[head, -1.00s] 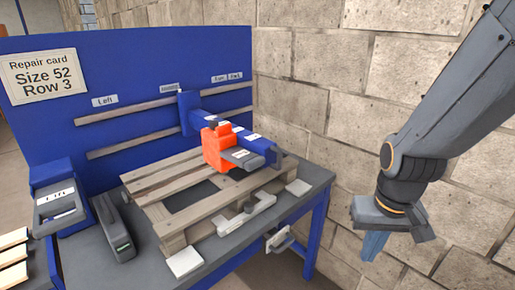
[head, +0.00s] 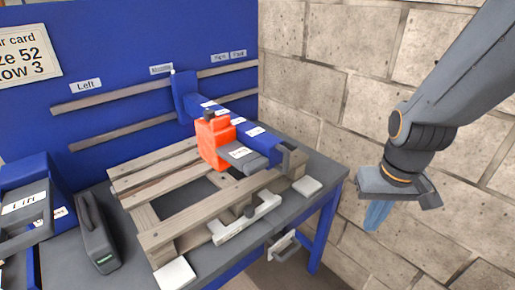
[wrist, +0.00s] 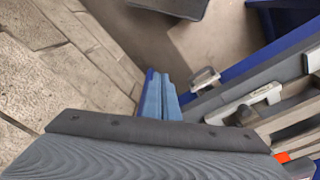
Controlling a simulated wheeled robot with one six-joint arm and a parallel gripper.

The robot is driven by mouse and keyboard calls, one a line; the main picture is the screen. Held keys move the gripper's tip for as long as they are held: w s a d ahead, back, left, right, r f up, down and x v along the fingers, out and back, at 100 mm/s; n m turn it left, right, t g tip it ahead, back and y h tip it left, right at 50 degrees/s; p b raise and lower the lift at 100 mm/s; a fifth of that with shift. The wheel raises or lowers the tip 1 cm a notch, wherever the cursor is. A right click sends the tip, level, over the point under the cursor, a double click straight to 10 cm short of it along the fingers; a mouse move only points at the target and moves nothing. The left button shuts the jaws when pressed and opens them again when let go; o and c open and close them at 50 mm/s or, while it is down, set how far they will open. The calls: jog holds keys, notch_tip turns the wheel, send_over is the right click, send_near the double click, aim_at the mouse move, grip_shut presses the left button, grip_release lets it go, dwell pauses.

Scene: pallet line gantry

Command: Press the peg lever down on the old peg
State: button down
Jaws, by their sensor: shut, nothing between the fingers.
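My gripper (head: 376,216) is shut and empty, pointing down at the right of the head view, in front of the block wall and clear of the bench. Its blue fingers (wrist: 161,97) lie together in the wrist view. A pale bar with a dark knob (head: 246,219) lies along the pallet's front side; it also shows in the wrist view (wrist: 258,102). A pale handle (head: 285,246) sits on the bench's front side, also in the wrist view (wrist: 205,77). I cannot tell which one is the peg lever. No peg is clearly distinguishable.
A wooden pallet (head: 178,222) lies on the bench under a blue beam (head: 260,139) carrying an orange unit (head: 212,143). A dark device (head: 97,232) and blue "Lift" box (head: 22,195) stand left. The block wall (head: 330,110) is close behind my gripper.

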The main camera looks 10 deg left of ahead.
jog(key=w+a+r+n, duration=0.6)
jog(key=w+a+n, duration=0.1)
jog(key=a+n, duration=0.1)
notch_tip(320, 180, up, 18)
jog(key=n+g, duration=0.2)
jog(key=n, duration=1.7)
send_over(258, 162)
jog(key=a, duration=0.1)
jog(key=shift+w+r+h, duration=0.1)
jog(key=shift+w+h, duration=0.2)
jog(key=f+p, duration=0.1)
jog(key=f, duration=0.3)
jog(key=f+p, duration=0.2)
jog(key=f, duration=0.3)
jog(key=f+p, duration=0.1)
jog(key=f, duration=0.4)
jog(key=shift+s+d+p, duration=0.35)
jog(key=shift+d+p, duration=0.05)
jog(key=shift+f, duration=0.1)
